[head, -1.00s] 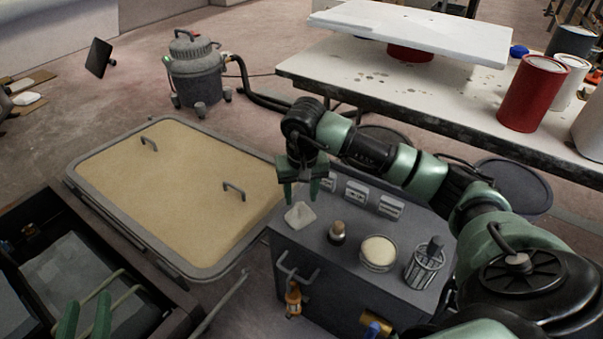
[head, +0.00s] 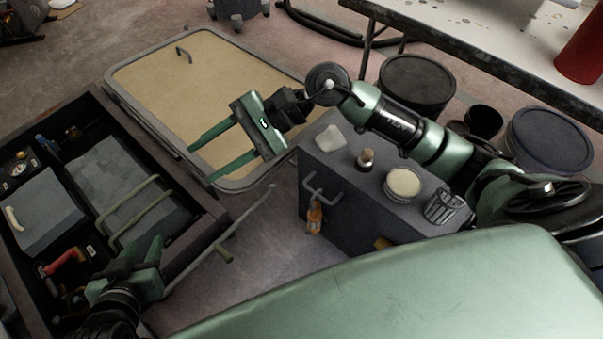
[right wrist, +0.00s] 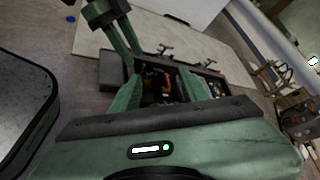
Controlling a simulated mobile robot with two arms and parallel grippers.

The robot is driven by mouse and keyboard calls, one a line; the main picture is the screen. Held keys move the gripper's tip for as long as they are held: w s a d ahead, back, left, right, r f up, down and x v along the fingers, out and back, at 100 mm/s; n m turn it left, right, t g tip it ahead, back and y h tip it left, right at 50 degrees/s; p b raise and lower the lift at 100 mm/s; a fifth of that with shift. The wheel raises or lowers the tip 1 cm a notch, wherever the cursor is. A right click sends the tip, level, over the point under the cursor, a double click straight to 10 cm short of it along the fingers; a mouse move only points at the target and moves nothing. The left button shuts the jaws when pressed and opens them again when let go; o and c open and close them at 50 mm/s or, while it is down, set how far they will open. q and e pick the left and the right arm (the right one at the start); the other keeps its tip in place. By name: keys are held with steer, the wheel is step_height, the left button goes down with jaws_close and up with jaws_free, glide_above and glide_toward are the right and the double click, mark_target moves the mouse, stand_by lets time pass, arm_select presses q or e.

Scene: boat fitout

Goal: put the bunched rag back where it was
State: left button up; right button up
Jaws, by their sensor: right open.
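The bunched rag looks like the small crumpled white cloth (head: 330,139) on the top of the grey cabinet (head: 340,180), near its left end. My right gripper (head: 202,164) is open and empty. It is left of the rag, over the tan hatch panel, pointing toward the open toolbox. Its two spread fingers also show in the right wrist view (right wrist: 158,90). My left gripper (head: 152,266) is low at the left, over the near right side of the toolbox; its finger gap is unclear.
The open toolbox (head: 210,207) holds a grey sanding block, a red-handled tool and other tools. The tan hatch panel (head: 160,75) lies on the floor. A small bottle, a round tin (head: 404,184) and a wire cup (head: 443,207) share the cabinet top.

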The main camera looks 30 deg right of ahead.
steer(key=a+r+m+t+y, duration=0.35)
steer(key=r+m+y, duration=0.25)
steer(key=r+m, duration=0.35)
steer(key=w+d+r+m+t+h, duration=0.1)
steer(key=d+r+m+t, duration=0.15)
steer(key=m+t, duration=0.45)
steer(key=w+d+r+m+t+h, duration=0.1)
steer(key=w+d+r+m+t, duration=0.3)
steer(key=m, duration=0.6)
steer(key=d+f+m+t+h, duration=0.1)
steer(key=d+f+m+h, duration=0.55)
steer(key=m, duration=0.55)
steer(key=d+f+m+t+h, duration=0.1)
steer(key=d+f+m+h, duration=0.3)
steer(key=f+m+h, duration=0.65)
steer(key=s+f+m+g+y, duration=0.1)
steer(key=s+f+m+g, duration=0.6)
steer(key=s+f+m, duration=0.3)
steer(key=shift+d+f+y, duration=0.3)
steer(key=shift+f, duration=0.3)
